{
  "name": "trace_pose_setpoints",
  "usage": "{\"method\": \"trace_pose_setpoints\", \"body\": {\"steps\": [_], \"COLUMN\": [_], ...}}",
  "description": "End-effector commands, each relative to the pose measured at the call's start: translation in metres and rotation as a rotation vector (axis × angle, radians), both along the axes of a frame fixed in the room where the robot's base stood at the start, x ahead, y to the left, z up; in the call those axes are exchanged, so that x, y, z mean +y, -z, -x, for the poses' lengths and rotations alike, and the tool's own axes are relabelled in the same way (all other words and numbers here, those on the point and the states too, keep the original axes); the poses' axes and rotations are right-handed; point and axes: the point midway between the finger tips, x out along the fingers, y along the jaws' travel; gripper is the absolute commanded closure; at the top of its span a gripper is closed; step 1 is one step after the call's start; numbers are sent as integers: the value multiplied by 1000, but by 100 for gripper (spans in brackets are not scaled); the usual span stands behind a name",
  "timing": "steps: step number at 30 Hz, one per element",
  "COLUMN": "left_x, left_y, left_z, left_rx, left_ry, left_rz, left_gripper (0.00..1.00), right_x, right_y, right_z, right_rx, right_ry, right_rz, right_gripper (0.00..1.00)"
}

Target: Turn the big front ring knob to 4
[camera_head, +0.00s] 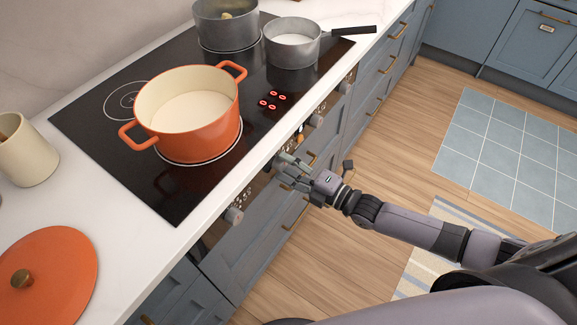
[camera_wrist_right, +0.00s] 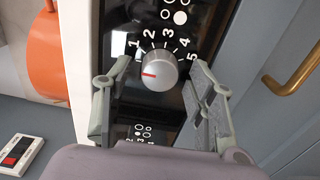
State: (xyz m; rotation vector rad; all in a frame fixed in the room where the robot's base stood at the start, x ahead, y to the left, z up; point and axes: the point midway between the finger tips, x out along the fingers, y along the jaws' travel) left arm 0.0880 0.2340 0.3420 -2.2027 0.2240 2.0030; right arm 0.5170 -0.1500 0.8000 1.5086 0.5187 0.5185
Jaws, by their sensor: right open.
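A round silver knob (camera_wrist_right: 155,71) with a red mark shows in the right wrist view on the dark panel, numbers 1 to 5 around its upper side. The red mark points left, below the 1. Above it is a ring icon with one larger filled white circle (camera_wrist_right: 180,17). My right gripper (camera_wrist_right: 158,64) is open, one finger on each side of the knob, with gaps visible; I see no clear contact. In the head view the right gripper (camera_head: 282,161) is at the hob's front panel and covers this knob. My left gripper is not in view.
An orange pot (camera_head: 195,128) stands on the black hob (camera_head: 90,135), with two grey pots (camera_head: 225,28) behind. Other knobs (camera_head: 234,215) line the front panel. A brass handle (camera_wrist_right: 297,72) is right of the gripper in the wrist view. An orange lid (camera_head: 50,270) lies on the counter.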

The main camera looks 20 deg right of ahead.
Motion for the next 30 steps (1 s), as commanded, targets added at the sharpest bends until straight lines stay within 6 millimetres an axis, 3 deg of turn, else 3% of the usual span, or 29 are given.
{"method": "trace_pose_setpoints", "body": {"steps": [5, 26, 30], "left_x": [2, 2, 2], "left_y": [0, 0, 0], "left_z": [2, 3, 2], "left_rx": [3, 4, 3], "left_ry": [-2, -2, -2], "left_rz": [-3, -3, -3], "left_gripper": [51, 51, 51], "right_x": [0, 0, 0], "right_y": [0, 0, 0], "right_z": [0, 0, 0], "right_rx": [0, 0, 3], "right_ry": [0, 0, 0], "right_rz": [0, 1, -2], "right_gripper": [50, 96, 97]}}
